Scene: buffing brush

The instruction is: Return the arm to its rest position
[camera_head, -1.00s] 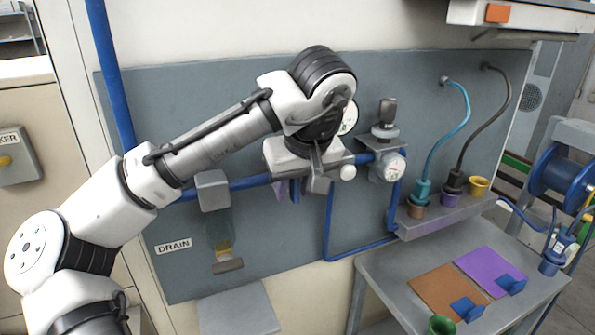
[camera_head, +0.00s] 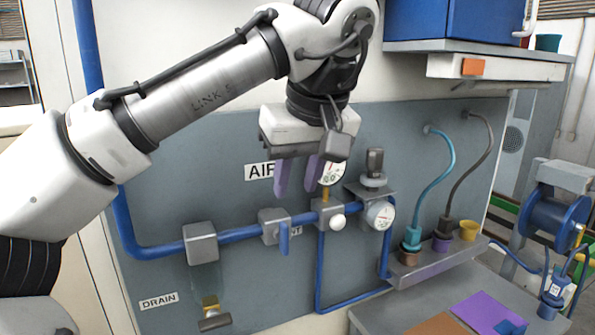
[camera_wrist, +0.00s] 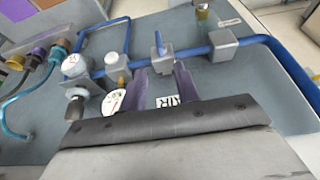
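My gripper (camera_head: 298,178) hangs in front of the grey wall panel, with its purple fingers pointing down. The fingers are apart with nothing between them. In the wrist view my gripper (camera_wrist: 160,85) also shows its two fingers parted, with the blue pipe and valve beyond. My arm reaches in from the left and its upper links pass near the top of the head view. The gripper is above the blue pipe (camera_head: 240,236) and near the AIR label (camera_head: 258,171), apart from the valve with the blue handle (camera_head: 284,238).
Gauges (camera_head: 379,215) and a knobbed fitting (camera_head: 375,165) are right of my gripper. A shelf (camera_head: 435,264) holds hose ends in coloured cups. A blue box (camera_head: 455,20) stands on an upper ledge. A table (camera_head: 385,310) with coloured mats is lower right.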

